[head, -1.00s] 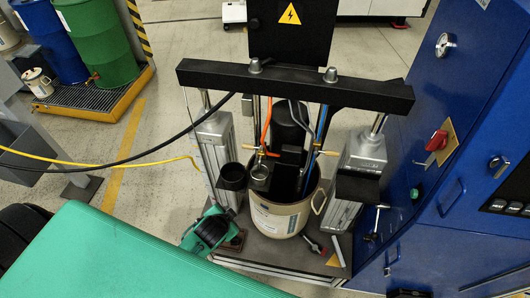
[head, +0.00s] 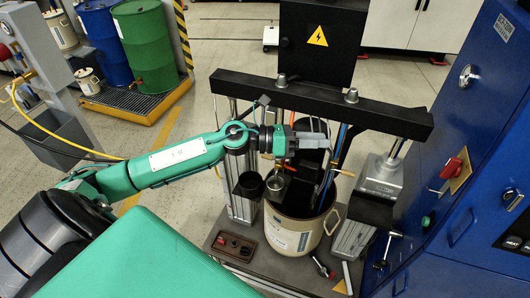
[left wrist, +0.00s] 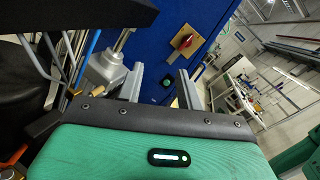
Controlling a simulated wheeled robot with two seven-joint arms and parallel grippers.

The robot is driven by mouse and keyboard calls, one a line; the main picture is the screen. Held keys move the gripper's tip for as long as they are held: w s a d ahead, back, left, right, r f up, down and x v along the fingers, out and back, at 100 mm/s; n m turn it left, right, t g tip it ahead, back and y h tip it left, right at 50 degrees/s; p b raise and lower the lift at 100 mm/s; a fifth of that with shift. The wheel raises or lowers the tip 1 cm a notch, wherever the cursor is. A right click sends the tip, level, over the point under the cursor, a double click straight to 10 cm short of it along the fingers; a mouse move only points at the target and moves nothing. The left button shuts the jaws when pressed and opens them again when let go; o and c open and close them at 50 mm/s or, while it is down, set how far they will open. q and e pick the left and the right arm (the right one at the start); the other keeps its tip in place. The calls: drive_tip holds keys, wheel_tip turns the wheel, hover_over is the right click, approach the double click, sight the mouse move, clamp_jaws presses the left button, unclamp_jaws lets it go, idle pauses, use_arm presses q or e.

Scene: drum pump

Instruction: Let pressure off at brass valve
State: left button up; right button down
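The pump frame stands under a black crossbar (head: 320,103), with a cream pail (head: 292,232) below it. A brass valve handle (head: 343,172) shows at the right of the pump's middle, beside the blue hose. A brass-coloured part (left wrist: 43,124) also shows at the left of the left wrist view; I cannot tell if it is the same one. My left gripper (head: 312,141) is in front of the pump, below the crossbar and left of the brass handle. In the left wrist view its two fingers (left wrist: 160,88) are apart with nothing between them. My left gripper partly hides the pump's hoses. My right gripper is out of view.
A blue cabinet (head: 480,120) with a red switch (head: 452,168) stands close on the right. A dark cup (head: 249,186) sits at the pump's left column. A brown box with buttons (head: 234,246) lies on the base plate. Drums (head: 149,45) stand on a yellow pallet far left.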

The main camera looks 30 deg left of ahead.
use_arm(q)
drive_tip(key=a+f+m+g+y, duration=0.3)
drive_tip(key=a+m+g+y, duration=0.2)
drive_tip(key=a+m, duration=0.35)
drive_tip(key=m+g+y, duration=0.1)
drive_tip(key=g+y, duration=0.1)
drive_tip(key=y, duration=0.4)
approach(265, 155)
drive_tip(key=p+x, duration=0.5)
drive_tip(key=x, duration=0.1)
drive_tip(key=shift+w+d+f, duration=0.1)
drive_tip(key=shift+w+f, duration=0.05)
drive_tip(key=shift+f, duration=0.1)
drive_tip(key=shift+w+d+f, duration=0.15)
drive_tip(key=shift+f, duration=0.55)
clamp_jaws()
